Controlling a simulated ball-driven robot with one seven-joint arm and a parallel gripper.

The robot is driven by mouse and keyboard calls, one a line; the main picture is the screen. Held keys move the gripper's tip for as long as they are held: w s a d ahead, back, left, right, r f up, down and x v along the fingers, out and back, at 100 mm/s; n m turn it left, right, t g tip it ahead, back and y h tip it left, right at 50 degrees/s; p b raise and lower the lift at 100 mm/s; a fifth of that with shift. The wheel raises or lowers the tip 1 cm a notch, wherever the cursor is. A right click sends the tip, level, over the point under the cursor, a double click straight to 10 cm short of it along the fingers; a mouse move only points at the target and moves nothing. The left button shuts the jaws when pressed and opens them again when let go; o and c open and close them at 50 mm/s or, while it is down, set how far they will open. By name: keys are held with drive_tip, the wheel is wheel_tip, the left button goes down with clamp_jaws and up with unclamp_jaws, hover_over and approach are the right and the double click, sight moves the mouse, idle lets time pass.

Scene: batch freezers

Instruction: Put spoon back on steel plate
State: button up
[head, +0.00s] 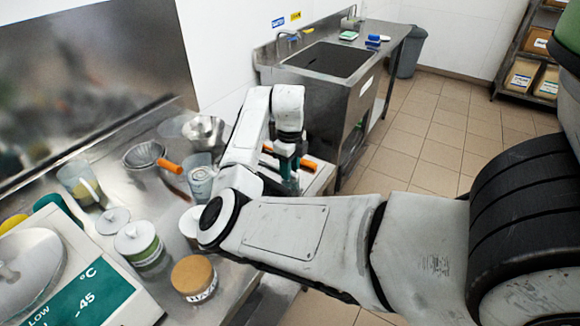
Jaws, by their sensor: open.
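My gripper (289,178) points down at the right end of the steel counter, partly hidden by my own arm. It is open. An orange strip, perhaps a handle (308,163), shows just right of the gripper, and more orange shows to its left. I cannot tell whether either belongs to the spoon, or whether the fingers touch them. A flat pale metal surface (320,176) lies beside the gripper; it may be the steel plate. No spoon bowl is clearly visible.
A strainer with an orange handle (145,154), a steel bowl (204,130), a measuring jug (201,182), a clear beaker (78,184) and lidded jars (140,245) crowd the counter. A steel sink (330,60) stands behind. Tiled floor (425,140) is clear at right.

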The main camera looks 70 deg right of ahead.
wheel_tip(320, 180, up, 12)
drive_tip(key=b, duration=0.1)
drive_tip(key=shift+r, duration=0.15)
